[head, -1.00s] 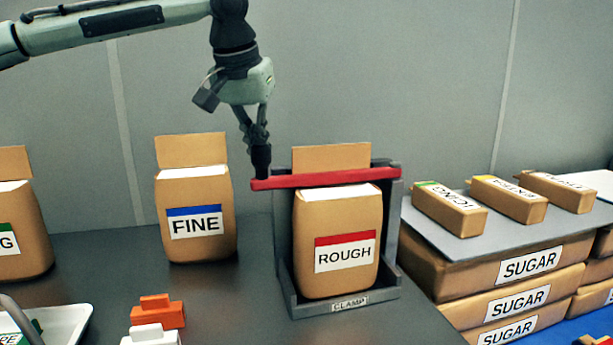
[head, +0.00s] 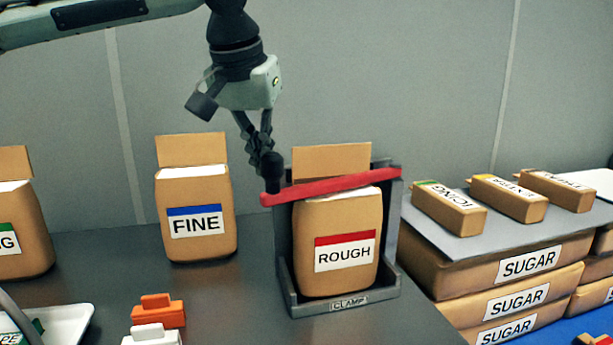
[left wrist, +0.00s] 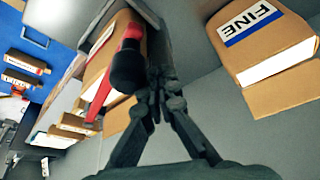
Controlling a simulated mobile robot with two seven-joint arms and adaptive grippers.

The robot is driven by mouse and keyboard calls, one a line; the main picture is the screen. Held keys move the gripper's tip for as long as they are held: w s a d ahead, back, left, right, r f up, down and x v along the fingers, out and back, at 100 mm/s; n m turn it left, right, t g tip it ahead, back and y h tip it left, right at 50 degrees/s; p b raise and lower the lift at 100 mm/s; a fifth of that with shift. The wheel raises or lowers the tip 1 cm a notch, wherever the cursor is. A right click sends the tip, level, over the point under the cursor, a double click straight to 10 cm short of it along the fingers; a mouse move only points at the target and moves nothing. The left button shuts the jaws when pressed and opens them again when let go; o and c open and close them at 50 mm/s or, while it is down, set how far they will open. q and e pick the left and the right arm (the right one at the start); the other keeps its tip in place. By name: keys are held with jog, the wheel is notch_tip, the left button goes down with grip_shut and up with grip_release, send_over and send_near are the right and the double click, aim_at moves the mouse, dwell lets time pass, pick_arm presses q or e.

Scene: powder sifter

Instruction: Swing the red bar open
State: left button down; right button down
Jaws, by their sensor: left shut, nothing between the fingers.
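The red bar (head: 340,187) runs across the front of the dark grey clamp (head: 391,250), over the top of the ROUGH bag (head: 337,216). Its right end meets the clamp's right wall and its left end sticks out past the left wall, swung a little toward the front. My left gripper (head: 271,172) is shut and empty at the bar's left end, just behind it; it looks to be touching, but I cannot be sure. In the left wrist view the fingertips (left wrist: 158,78) sit close to the bar's dark round end knob (left wrist: 128,70). My right gripper is not in view.
The FINE bag (head: 197,217) stands left of the clamp. Stacked SUGAR bags (head: 475,272) with a grey board (head: 490,236) and small boxes stand at the right. Orange (head: 158,312) and white blocks lie at the front left.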

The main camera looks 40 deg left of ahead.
pick_arm(q)
jog(key=s+d, duration=0.3)
jog(key=d, duration=0.4)
jog(key=shift+s, duration=0.15)
dwell(0.6)
jog(key=w+d, duration=0.1)
jog(key=d, duration=0.9)
jog(key=w+d, duration=0.2)
jog(key=d, duration=0.8)
jog(key=shift+w+d, duration=0.15)
jog(key=shift+w, duration=0.15)
dwell(1.2)
